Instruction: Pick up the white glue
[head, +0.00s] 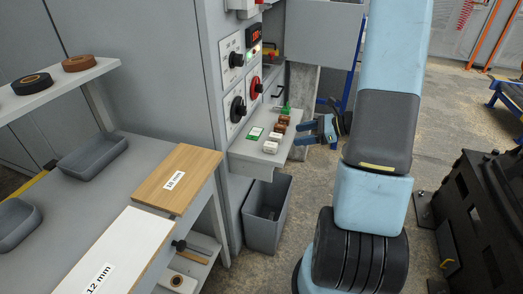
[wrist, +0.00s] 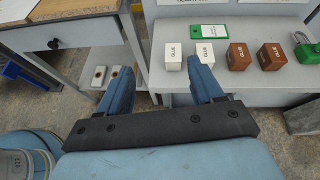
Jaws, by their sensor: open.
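Two small white glue boxes stand side by side on the grey shelf of the machine. In the wrist view the left white glue (wrist: 173,58) is just beyond the gap between my fingers, and the right white glue (wrist: 204,52) is beyond my right fingertip. In the head view the white glue boxes (head: 270,147) are at the near end of the row. My gripper (wrist: 162,74) is open and empty, its blue fingers pointing at the shelf. In the head view my gripper (head: 302,131) is to the right of the row, apart from the boxes.
Brown boxes (wrist: 239,57) stand right of the white ones, with a green padlock (wrist: 306,48) beyond. A green-and-white card (wrist: 208,31) lies behind. A grey bin (head: 267,215) stands below the shelf (head: 248,160). A workbench with boards (head: 180,178) is at left.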

